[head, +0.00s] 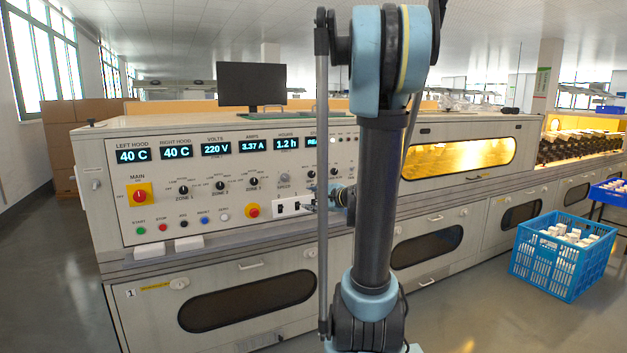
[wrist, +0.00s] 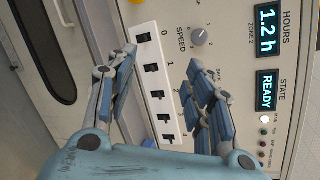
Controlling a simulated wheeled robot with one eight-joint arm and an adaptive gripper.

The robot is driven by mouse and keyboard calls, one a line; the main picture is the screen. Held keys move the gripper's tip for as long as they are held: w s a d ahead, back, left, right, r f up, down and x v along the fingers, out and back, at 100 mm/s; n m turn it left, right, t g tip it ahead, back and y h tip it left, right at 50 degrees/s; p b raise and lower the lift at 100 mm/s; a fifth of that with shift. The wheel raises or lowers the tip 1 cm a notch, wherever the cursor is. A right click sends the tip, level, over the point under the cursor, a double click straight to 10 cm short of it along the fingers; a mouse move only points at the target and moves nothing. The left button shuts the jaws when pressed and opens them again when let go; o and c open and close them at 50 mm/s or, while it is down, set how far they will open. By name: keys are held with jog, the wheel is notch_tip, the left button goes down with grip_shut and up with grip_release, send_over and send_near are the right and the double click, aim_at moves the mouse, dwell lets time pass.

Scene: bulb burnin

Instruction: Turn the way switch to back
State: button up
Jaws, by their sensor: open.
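My gripper (wrist: 160,62) is open and empty in the wrist view, with its fingers reaching toward the control panel. A white plate (wrist: 143,48) with several black rocker switches shows between the fingers. Numbers run along the plate's edge. In the head view my gripper (head: 312,203) is in front of the panel's right part, by the same plate (head: 279,208). Small black knobs (head: 311,175) sit just above it. I cannot read which control is the way switch; the right finger and my arm hide part of this area.
A grey SPEED knob (wrist: 199,37) is beside the plate. The READY display (wrist: 267,90) is lit. A red-and-yellow MAIN switch (head: 138,194) and coloured buttons (head: 163,227) are farther left on the panel. A blue crate (head: 562,255) stands on the floor at right.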

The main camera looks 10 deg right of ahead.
aim_at(312, 175)
jog(key=w+d+r+m+t+h, duration=0.2)
jog(key=w+d+m+t, duration=0.3)
jog(key=w+d+m, duration=0.35)
jog(key=x, duration=1)
jog(key=f+x, duration=0.1)
jog(key=x, duration=0.5)
jog(key=shift+w+a, duration=0.1)
jog(key=shift+a, duration=0.05)
jog(key=c, duration=1.1)
